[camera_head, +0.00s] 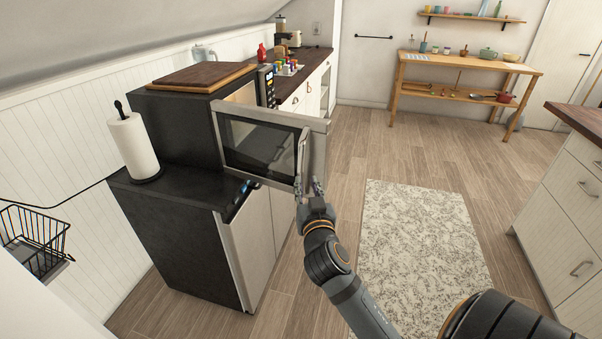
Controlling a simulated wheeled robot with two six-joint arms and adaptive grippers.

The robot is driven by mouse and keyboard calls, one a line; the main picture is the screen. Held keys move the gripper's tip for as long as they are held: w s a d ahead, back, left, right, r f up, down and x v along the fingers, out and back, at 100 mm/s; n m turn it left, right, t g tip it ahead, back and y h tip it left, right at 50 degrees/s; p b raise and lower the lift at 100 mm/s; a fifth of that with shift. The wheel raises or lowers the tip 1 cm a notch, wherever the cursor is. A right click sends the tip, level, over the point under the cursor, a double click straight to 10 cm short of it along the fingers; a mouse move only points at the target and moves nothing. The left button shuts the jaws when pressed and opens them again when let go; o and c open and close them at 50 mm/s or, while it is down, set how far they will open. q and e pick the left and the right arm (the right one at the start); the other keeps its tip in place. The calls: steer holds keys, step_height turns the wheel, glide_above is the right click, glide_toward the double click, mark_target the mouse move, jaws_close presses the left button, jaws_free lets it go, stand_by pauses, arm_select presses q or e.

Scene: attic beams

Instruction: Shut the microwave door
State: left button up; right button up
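The microwave stands on the counter in the middle left, with its control panel (266,86) on the far side. Its door (260,146) is open, swung out from the body, and part of the lit interior (243,95) shows above it. The door's outer face, with a dark window, is toward me. The upright handle (303,152) is near the door's free edge. My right gripper (309,188) is at the lower end of the handle, its fingers apart. I cannot tell if it touches the handle or door. My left gripper is not in view.
A wooden board (203,78) lies above the microwave. A paper towel roll (134,146) stands on the dark counter (190,188). A rug (418,240) covers the floor on the right, before a white drawer cabinet (568,205). The floor between is clear.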

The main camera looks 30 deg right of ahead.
mark_target(301, 164)
steer(key=p+x, duration=0.2)
steer(key=x, duration=0.8)
steer(key=shift+w+d+r+p, duration=0.1)
steer(key=shift+w+p, duration=0.15)
steer(key=shift+p, duration=0.05)
steer(key=shift+c, duration=0.5)
jaws_close()
